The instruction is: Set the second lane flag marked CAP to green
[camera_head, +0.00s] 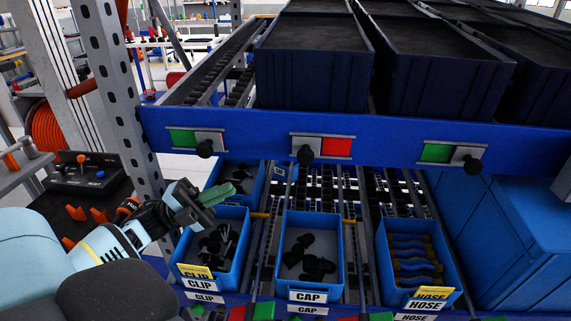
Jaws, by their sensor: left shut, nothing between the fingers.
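The bin labelled CAP (309,254) is a blue bin with black parts, in the middle of the lower rack, with a CAP label (307,297) on its front. Above it on the blue beam, the middle flag (337,147) shows red at its right, with a grey slider and black knob (305,155) at its left. Small red and green flag pieces also show at the bottom edge, cut off; I cannot tell which belongs to CAP. My left gripper (203,197) is shut and empty, with green fingertips, by the CLIP bin, left of and below the middle flag. My right gripper is not in view.
The left flag (183,138) and right flag (436,152) on the beam show green. The CLIP bin (232,262) and HOSE bin (419,285) flank the CAP bin. Dark crates (313,75) stand above the beam. A metal post (117,90) rises behind my left arm.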

